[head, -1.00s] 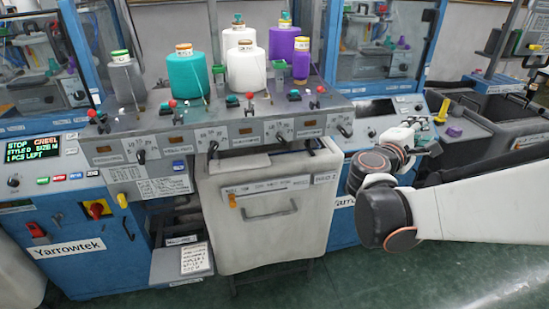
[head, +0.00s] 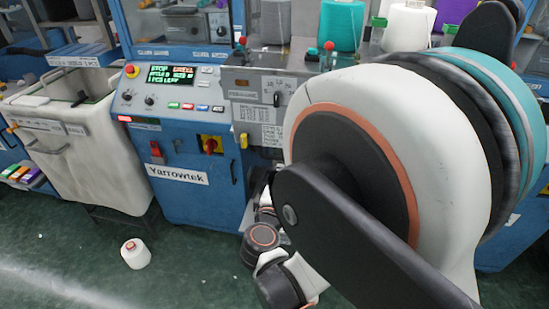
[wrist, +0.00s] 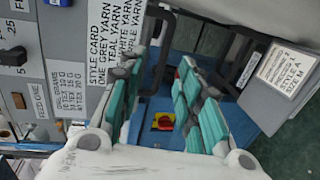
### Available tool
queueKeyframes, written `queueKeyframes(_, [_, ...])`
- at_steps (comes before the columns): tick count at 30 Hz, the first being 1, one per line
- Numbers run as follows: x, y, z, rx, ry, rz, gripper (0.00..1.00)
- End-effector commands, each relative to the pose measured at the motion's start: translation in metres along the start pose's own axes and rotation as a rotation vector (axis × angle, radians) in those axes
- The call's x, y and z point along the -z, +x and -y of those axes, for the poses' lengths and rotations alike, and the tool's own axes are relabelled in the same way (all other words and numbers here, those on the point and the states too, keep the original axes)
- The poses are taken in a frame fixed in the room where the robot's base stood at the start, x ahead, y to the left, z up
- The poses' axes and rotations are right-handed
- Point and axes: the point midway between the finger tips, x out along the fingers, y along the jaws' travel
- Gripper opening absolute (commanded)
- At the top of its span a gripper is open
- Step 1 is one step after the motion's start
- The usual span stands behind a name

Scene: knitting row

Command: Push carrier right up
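No part labelled as a carrier can be made out. In the head view, red-knobbed levers (head: 328,46) stand along the top edge of the grey machine panel (head: 247,85); one is a small lever (head: 243,42) at its left end. My arm hides the panel's right part. In the wrist view, a grey panel with black knobs (wrist: 13,57) is at the left, outside my fingers. My gripper (wrist: 158,80) is open, with teal pads apart and nothing held between them. A style card (wrist: 103,50) lies behind its left finger. The gripper is hidden in the head view.
A red and yellow switch (wrist: 163,121) on blue housing shows between my fingers, with a black handle (wrist: 150,45) above. A white label plate (wrist: 287,70) is at right. In the head view, a white bin (head: 85,150) stands left and a cone (head: 135,254) is on open floor.

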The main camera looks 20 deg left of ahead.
Motion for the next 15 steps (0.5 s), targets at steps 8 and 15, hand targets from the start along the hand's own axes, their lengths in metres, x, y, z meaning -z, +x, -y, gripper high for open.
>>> queueKeyframes(8, [0.017, 0.004, 0.01, 0.007, 0.008, -0.031, 0.32])
queueKeyframes(15, [0.017, 0.044, 0.009, 0.006, 0.008, -0.03, 0.32])
